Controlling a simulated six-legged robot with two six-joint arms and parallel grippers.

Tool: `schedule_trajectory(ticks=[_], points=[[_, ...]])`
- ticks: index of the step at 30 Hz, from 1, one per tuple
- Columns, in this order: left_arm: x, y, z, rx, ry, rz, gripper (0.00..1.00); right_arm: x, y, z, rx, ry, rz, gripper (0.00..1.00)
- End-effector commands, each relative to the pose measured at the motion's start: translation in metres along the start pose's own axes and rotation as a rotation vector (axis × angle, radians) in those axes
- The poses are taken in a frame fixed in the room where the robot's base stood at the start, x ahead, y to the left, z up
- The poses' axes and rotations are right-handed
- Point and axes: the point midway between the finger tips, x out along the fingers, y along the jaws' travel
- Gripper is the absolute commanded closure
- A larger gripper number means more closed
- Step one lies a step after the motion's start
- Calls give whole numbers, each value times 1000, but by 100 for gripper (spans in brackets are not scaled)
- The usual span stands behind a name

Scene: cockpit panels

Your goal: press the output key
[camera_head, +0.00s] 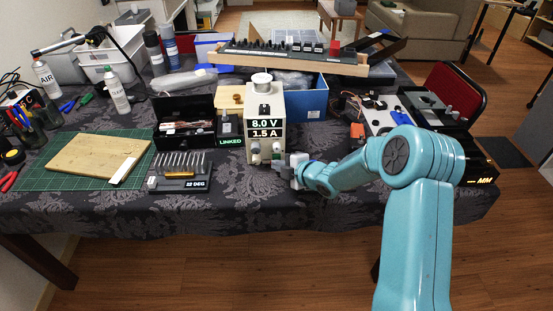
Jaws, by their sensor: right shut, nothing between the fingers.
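The power supply (265,106) stands upright near the table's front edge, a cream box with a display reading 8.0 V and 1.5 A. Small knobs and keys sit on its lower front; the output key is too small to tell apart from them. My right gripper (286,166) is shut and empty at the lower right of the supply's front. I cannot tell whether its fingertips touch the panel. My left gripper is not in view.
A wooden board (97,156) lies on a green mat (33,175). The cloth's front strip is clear.

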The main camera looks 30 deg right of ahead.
Motion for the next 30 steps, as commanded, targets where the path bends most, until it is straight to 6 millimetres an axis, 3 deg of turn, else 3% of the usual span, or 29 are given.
schedule_trajectory(ticks=[30], points=[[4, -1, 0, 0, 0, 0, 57, 6, 4, 4, 0, 0, 0, 100]])
